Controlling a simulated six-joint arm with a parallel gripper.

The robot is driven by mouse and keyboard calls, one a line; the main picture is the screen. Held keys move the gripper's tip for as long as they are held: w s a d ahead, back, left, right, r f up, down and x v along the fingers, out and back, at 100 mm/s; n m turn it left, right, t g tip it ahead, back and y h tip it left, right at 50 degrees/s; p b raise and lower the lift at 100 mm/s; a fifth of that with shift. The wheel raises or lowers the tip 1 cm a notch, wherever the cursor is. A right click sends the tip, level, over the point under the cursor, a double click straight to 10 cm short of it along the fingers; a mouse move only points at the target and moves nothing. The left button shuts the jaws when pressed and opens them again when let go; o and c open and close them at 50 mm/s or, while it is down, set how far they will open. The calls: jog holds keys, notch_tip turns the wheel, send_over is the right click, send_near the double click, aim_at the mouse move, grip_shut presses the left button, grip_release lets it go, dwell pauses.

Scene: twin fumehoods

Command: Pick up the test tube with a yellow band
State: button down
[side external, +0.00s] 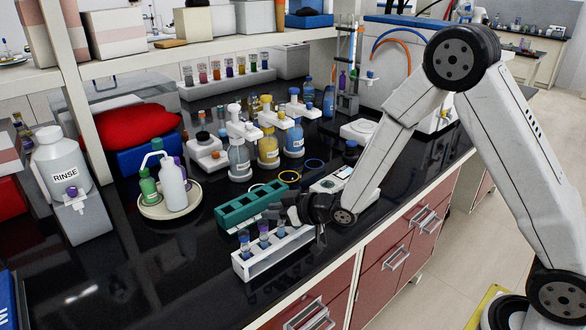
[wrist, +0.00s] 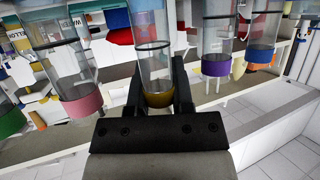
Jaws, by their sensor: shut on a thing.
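The test tube with a yellow band (wrist: 158,99) is clear and stands between the two fingers of my gripper (wrist: 158,80) in the wrist view. My gripper is shut on it. In the side external view my gripper (side external: 288,212) is at the far end of a white rack (side external: 270,262), and its dark body hides the held tube. Tubes with a pink band (wrist: 82,104), a purple band (wrist: 216,68) and a blue band (wrist: 260,54) flank the held tube. I cannot tell whether the held tube is raised from the rack.
A green rack (side external: 255,207) lies just behind the white rack. A white balance-like device (side external: 332,180) is close to my wrist. Bottles on a round tray (side external: 150,210) stand to the left.

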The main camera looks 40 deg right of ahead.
notch_tip(320, 180, up, 9)
dwell(0.6)
dwell(0.6)
